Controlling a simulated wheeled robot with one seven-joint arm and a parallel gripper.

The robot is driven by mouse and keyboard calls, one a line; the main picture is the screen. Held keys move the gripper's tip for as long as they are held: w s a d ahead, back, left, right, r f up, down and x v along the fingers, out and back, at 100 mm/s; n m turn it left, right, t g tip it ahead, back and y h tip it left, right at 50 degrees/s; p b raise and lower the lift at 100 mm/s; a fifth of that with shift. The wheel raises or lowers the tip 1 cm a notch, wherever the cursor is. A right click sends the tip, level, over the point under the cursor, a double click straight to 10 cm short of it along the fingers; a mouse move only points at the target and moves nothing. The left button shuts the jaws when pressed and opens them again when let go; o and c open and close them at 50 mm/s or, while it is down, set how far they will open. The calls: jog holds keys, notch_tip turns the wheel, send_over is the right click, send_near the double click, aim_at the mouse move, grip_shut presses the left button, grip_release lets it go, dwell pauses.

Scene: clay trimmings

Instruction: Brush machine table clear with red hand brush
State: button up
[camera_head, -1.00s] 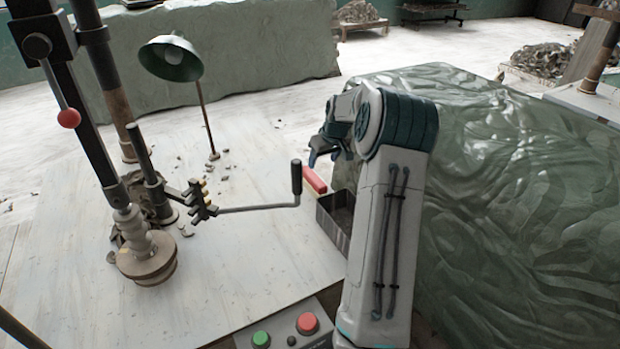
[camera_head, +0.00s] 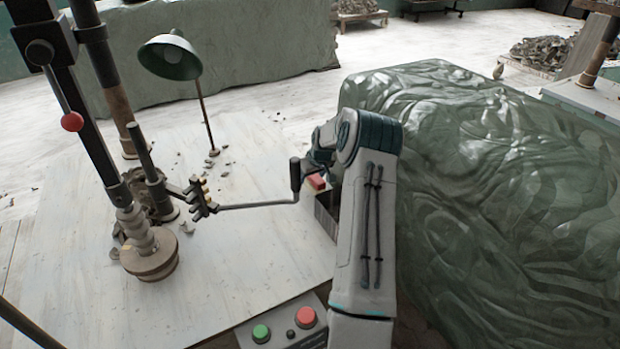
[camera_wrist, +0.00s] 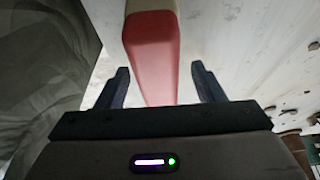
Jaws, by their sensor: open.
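The red hand brush (camera_head: 316,182) lies at the right edge of the machine table (camera_head: 90,290), mostly hidden by my arm. In the wrist view the red brush (camera_wrist: 152,62) runs between my open fingers, with a paler section at its far end. My gripper (camera_wrist: 162,85) is open, one finger on each side of the brush with gaps showing; it is not closed on it. In the head view my gripper (camera_head: 312,165) is partly hidden behind the crank handle. Clay crumbs (camera_head: 213,153) lie near the lamp foot, and more clay (camera_head: 145,192) lies around the machine's post.
A crank handle (camera_head: 296,178) sticks up just left of my gripper. A dark open bin (camera_head: 325,212) stands at the table's right edge. A green covered mound (camera_head: 480,170) fills the right.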

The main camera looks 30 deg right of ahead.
jog(key=shift+w+d+f, duration=0.1)
jog(key=shift+w+f, duration=0.15)
jog(key=shift+f, duration=0.3)
jog(key=c, duration=1.1)
